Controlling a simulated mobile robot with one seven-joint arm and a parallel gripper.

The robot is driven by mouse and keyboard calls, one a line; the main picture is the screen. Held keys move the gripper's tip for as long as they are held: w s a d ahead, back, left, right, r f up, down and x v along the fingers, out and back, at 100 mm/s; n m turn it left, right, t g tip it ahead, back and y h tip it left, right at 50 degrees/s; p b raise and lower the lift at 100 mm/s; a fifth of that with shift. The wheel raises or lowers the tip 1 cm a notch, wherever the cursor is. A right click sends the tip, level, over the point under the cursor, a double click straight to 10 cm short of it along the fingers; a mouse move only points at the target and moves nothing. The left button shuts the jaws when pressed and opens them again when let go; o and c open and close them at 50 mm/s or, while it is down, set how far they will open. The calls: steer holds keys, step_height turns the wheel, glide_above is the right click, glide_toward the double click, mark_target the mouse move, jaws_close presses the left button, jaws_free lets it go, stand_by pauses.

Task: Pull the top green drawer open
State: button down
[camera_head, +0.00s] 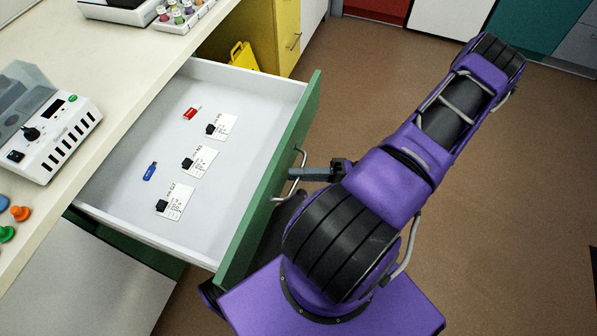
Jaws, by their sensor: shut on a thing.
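The top green drawer (274,186) stands pulled out from under the bench, its white inside fully in view from above. Its metal bar handle (290,178) is on the green front, facing right. My gripper (300,174) is at the handle and shut on it. My purple arm hides part of the floor and the area right of the handle. Inside the drawer lie a red USB stick (192,113), a blue USB stick (150,171) and three white cards with small black pieces, one of them nearest the front (174,202).
The pale bench top (105,85) runs along the left, with a white device (50,120) and colored knobs on it. A yellow cabinet (287,35) and a yellow object (243,56) are behind the drawer. Brown floor (360,95) is free beyond the drawer.

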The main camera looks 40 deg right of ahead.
steer(key=c, duration=0.9)
jaws_free()
steer(key=b+v, duration=0.2)
steer(key=v, duration=1.5)
steer(key=shift+s, duration=0.2)
steer(key=shift+d, duration=0.15)
